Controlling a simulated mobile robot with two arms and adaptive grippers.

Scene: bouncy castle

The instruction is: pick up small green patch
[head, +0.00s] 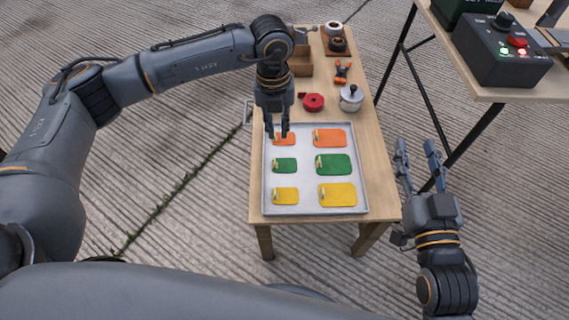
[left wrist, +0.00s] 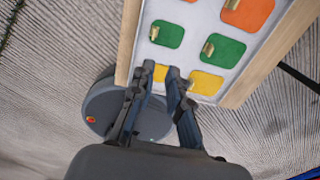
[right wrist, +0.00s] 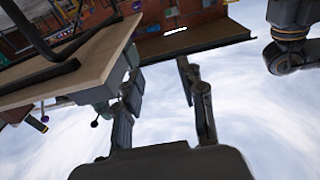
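The small green patch (head: 287,166) lies in the left column of the tray, middle row, with a pale tab at its left end. It also shows near the top of the left wrist view (left wrist: 170,35). My left gripper (head: 278,134) points down over the tray near the small orange patch (head: 288,140), behind the small green patch in the head view. Its fingers are apart with nothing between them; they also show in the left wrist view (left wrist: 160,70). My right gripper (head: 419,150) is open and empty, right of the table; it shows in the right wrist view (right wrist: 158,75).
The tray (head: 305,210) also holds a large orange patch (head: 332,138), large green patch (head: 338,165), small yellow patch (head: 285,197) and large yellow patch (head: 340,196). Behind it are a red tape roll (head: 314,103), a metal pot (head: 351,98) and an orange clamp (head: 342,70).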

